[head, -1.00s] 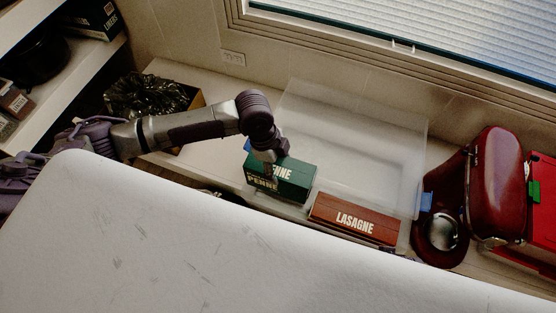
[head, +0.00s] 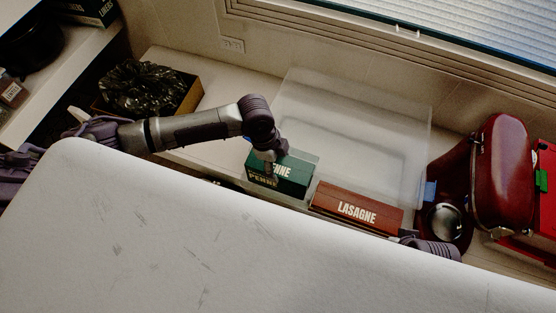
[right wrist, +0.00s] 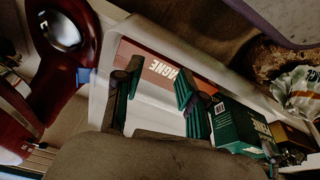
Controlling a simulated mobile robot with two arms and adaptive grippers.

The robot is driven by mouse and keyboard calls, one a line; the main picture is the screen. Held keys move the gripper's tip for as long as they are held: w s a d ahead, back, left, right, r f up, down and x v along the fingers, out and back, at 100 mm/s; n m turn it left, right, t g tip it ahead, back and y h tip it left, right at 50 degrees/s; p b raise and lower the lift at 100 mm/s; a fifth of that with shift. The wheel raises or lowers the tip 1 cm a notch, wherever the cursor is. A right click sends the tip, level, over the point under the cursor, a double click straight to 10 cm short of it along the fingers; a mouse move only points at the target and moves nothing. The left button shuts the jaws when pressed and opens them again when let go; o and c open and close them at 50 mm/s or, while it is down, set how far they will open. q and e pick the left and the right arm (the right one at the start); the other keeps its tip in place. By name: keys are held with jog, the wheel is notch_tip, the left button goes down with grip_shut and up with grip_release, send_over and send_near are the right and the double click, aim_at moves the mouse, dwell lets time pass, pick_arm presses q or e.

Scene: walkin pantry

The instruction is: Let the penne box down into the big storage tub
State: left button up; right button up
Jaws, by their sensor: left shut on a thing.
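The green penne box (head: 280,175) is gripped from above by my left gripper (head: 268,168), at the front left part of the clear storage tub (head: 424,135). I cannot tell whether its underside touches anything. It also shows in the right wrist view as a green box (right wrist: 238,128) at lower right. A red-brown lasagne box (head: 357,209) lies along the tub's front side; its end nearest my right arm is partly covered. My right gripper (right wrist: 152,98) has its fingers apart, with nothing between them, near the lasagne box (right wrist: 170,66).
A dark red stand mixer (head: 500,175) with a metal bowl stands right of the tub, beside a red box (head: 546,190). An open carton with a dark crinkled bag (head: 150,87) is at left. A pale surface (head: 200,235) fills the foreground. The tub's middle looks clear.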

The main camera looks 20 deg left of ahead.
pick_arm(q)
jog(key=shift+a+b+x, duration=0.25)
jog(key=shift+b+x, duration=0.3)
jog(key=shift+x, duration=0.55)
jog(key=shift+b+x, duration=0.4)
jog(key=shift+x, duration=0.4)
jog(key=shift+a+f+b, duration=0.2)
jog(key=shift+f+b, duration=0.2)
jog(key=shift+f, duration=0.75)
jog(key=shift+a+b+x, duration=0.25)
jog(key=shift+b+x, duration=0.55)
jog(key=shift+x, duration=0.3)
pick_arm(e)
jog(key=shift+w+a+r+t+y, duration=0.15)
jog(key=shift+w+a+r+t, duration=0.05)
jog(key=shift+w+r+t, duration=0.4)
jog(key=shift+w+a+r+t+y, duration=0.1)
jog(key=shift+w+a+r+t, duration=0.15)
jog(key=shift+w+r+t, duration=0.4)
jog(key=shift+w+a+r+t+y, duration=0.2)
jog(key=shift+w+r+t, duration=0.25)
jog(key=shift+w+r, duration=0.3)
pick_arm(q)
jog(key=shift+f, duration=0.1)
jog(key=o, duration=1.3)
jog(key=shift+a+f, duration=0.1)
pick_arm(e)
jog(key=shift+s, duration=0.1)
pick_arm(q)
jog(key=v, duration=1.2)
